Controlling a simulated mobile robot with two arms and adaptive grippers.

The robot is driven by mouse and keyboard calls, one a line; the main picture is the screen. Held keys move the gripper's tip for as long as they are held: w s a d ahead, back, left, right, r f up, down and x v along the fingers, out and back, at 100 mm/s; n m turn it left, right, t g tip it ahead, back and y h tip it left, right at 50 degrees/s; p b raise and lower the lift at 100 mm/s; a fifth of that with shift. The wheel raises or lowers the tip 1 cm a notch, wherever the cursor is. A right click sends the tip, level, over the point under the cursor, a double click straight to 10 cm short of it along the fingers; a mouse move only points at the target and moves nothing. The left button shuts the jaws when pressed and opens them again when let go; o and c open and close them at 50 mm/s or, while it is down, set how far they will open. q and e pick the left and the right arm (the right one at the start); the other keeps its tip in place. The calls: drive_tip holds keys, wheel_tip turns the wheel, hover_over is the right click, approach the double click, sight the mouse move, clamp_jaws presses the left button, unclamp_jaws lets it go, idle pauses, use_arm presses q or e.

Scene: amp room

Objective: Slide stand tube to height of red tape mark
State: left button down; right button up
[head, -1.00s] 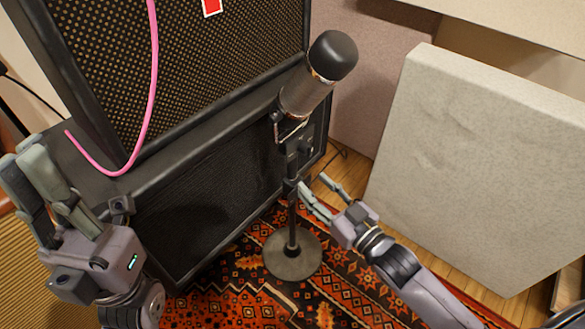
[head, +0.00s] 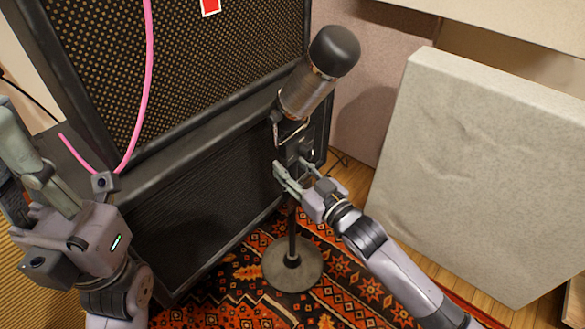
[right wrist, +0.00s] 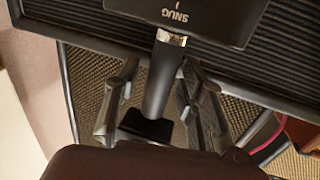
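The microphone stand has a round base (head: 292,275) on the rug and a thin dark upright tube (head: 292,222). A large microphone (head: 318,72) is mounted on top, tilted to the right. A red mark with a white edge (head: 210,5) shows on the upper amp's front. My right gripper (head: 288,172) is at the stand below the microphone. In the right wrist view its fingers (right wrist: 158,100) are apart, either side of a dark tube (right wrist: 160,80), with visible gaps. My left gripper (head: 12,150) appears open and empty, at the left edge.
Two stacked amps stand behind the microphone stand; the lower one (head: 200,190) is close to it. A pink cable (head: 147,80) hangs over the upper grille. A pale panel (head: 480,170) leans at right. A patterned rug (head: 230,290) covers the floor.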

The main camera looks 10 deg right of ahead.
clamp_jaws()
idle(0.6)
